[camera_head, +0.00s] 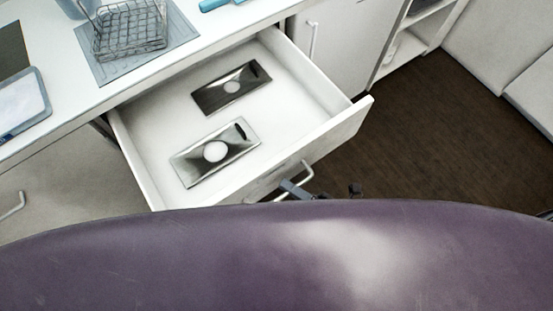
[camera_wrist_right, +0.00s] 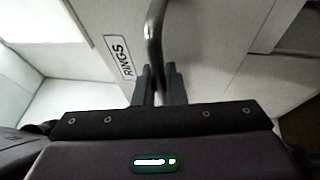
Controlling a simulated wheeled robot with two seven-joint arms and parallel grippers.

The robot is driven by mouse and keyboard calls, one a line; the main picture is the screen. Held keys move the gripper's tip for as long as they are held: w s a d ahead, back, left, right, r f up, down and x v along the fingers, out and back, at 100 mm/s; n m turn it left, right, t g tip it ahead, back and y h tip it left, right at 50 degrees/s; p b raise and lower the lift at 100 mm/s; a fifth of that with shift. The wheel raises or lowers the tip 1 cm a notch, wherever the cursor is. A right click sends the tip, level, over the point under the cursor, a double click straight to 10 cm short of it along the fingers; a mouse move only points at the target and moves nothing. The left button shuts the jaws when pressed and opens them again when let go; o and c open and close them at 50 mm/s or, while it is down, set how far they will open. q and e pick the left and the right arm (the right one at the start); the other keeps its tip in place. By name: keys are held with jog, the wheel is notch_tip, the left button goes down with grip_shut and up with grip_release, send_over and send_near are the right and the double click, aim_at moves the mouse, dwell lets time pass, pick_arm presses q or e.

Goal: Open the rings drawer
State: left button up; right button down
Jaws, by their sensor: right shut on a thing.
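The rings drawer (camera_head: 285,98) stands pulled well out from the counter in the head view. Its front carries a RINGS label (camera_wrist_right: 123,58) in the right wrist view. A curved metal handle (camera_wrist_right: 155,30) is on that front, and it also shows in the head view (camera_head: 305,170). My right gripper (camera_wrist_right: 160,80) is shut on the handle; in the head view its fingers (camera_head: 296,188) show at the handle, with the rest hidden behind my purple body. My left gripper is not in view.
The counter above holds a wire basket (camera_head: 130,32) on a grey mat (camera_head: 178,30) and a white-topped tray (camera_head: 22,100) at left. A cabinet door with a handle (camera_head: 313,40) is right of the drawer. Dark floor (camera_head: 440,130) is clear to the right.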

jog(key=shift+s+d+p, duration=0.2)
jog(key=shift+s+d, duration=0.25)
jog(key=shift+s, duration=0.25)
jog(key=shift+s+d+p, duration=0.15)
jog(key=shift+s+d, duration=0.25)
jog(key=shift+s, duration=0.3)
jog(key=c, duration=1.5)
grip_release()
jog(key=b+v, duration=0.1)
jog(key=v, duration=0.6)
jog(key=shift+s+d, duration=0.15)
jog(key=shift+d, duration=0.2)
jog(key=shift+f, duration=0.1)
